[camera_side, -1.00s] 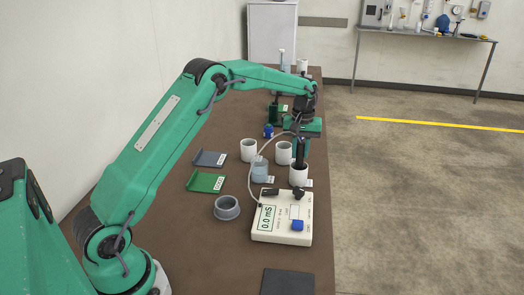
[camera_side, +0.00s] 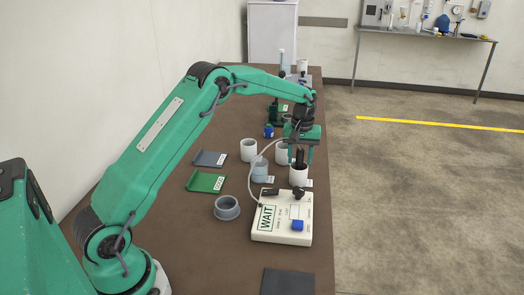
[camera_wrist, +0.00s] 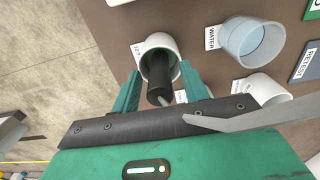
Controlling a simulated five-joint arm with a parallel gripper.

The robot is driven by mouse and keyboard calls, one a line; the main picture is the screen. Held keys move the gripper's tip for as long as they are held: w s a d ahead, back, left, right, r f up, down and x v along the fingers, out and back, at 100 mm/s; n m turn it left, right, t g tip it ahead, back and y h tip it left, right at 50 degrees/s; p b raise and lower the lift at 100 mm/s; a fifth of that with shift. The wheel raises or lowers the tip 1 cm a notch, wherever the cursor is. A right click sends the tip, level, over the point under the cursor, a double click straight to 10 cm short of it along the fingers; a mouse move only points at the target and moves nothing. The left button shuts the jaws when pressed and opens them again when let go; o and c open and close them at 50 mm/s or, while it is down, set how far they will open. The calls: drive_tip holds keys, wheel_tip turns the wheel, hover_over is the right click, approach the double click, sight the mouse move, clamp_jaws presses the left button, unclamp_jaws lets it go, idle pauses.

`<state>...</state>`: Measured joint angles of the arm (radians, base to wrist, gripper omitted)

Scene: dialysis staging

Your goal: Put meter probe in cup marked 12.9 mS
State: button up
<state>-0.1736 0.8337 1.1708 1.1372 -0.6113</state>
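The black meter probe (camera_side: 300,157) stands in a white cup (camera_side: 299,177) behind the meter. In the wrist view, the probe (camera_wrist: 158,75) is inside that cup (camera_wrist: 152,42), leaning against or near its wall; I cannot tell which. In the side view, my gripper (camera_side: 304,150) is just above the cup. The cream meter (camera_side: 283,232) shows WAIT, and a pale cable runs from it.
A water cup (camera_wrist: 252,42), a white cup (camera_side: 249,150) and another white cup (camera_side: 283,152) stand close by. A grey holder ring (camera_side: 227,207), a green tray (camera_side: 207,182) and a grey tray (camera_side: 210,159) lie left. A dark pad (camera_side: 288,282) lies in front.

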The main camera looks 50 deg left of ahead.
drive_tip(key=shift+r, duration=0.1)
wheel_tip(320, 180, up, 11)
drive_tip(key=shift+r, duration=0.6)
drive_tip(key=shift+r, duration=0.1)
idle(0.6)
